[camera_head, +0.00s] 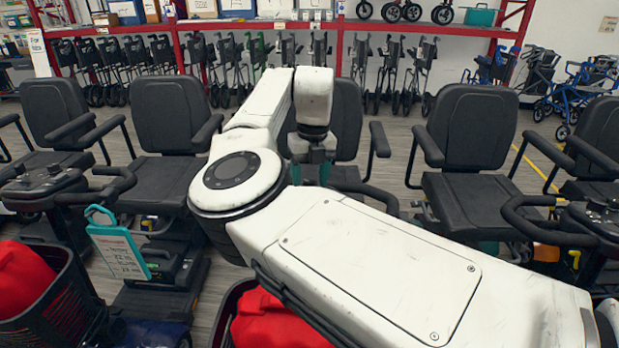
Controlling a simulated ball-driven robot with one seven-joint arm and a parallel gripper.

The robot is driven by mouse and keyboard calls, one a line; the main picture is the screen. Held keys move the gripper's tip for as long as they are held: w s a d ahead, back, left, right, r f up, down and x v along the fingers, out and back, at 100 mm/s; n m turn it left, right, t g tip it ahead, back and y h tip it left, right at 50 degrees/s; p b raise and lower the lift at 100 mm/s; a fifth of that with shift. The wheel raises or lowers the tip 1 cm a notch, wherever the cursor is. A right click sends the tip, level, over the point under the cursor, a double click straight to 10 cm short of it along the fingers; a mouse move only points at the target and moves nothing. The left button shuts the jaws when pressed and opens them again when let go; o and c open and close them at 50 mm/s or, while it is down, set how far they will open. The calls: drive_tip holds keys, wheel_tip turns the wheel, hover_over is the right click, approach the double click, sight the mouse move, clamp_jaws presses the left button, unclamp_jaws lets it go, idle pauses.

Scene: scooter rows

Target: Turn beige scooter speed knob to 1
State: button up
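My gripper (318,162) points down beyond the elbow of my white arm, in front of a black scooter seat (346,120) in the middle. Its dark body and greenish fingers show only in part, so I cannot tell whether they are open or shut. A red bundle in a basket (275,322) shows below the arm. No beige body panel and no speed knob can be made out in this view.
A scooter handlebar (62,184) with a teal-framed tag (118,253) stands at left, above a basket (62,312) holding red cloth. Another handlebar (545,228) stands at right. Scooter seats line the row; folded walkers and red shelving stand behind. Grey floor shows between.

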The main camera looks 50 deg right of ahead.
drive_tip(key=c, duration=1)
drive_tip(key=shift+c, duration=0.2)
drive_tip(key=shift+p, duration=0.35)
